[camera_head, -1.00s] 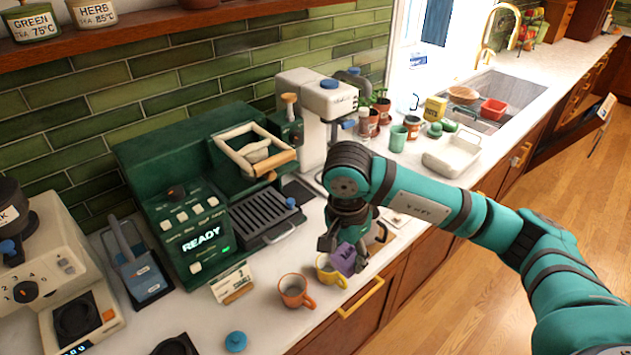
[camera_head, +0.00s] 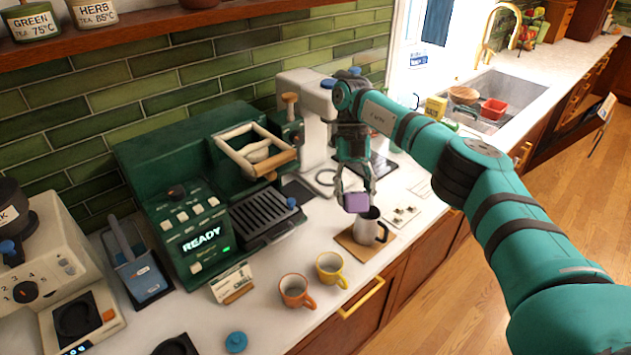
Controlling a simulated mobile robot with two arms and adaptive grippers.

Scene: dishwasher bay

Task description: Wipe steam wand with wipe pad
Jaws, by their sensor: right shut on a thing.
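The purple wipe pad (camera_head: 357,203) is between the fingertips of my right gripper (camera_head: 356,192), which is shut on it. The gripper points down and holds the pad in the air, just above and left of a metal pitcher in the picture. The green espresso machine (camera_head: 150,165) stands to the left with its drip tray (camera_head: 262,216) facing front. I cannot clearly make out the steam wand; the right side of the machine is crowded with other parts. My left gripper is not in view.
The metal pitcher (camera_head: 367,231) stands on a wooden board (camera_head: 351,245). An orange mug (camera_head: 294,291) and a yellow mug (camera_head: 331,270) stand near the counter's front edge. A white grinder (camera_head: 302,95) stands behind my gripper. A small sign (camera_head: 232,284) stands before the machine.

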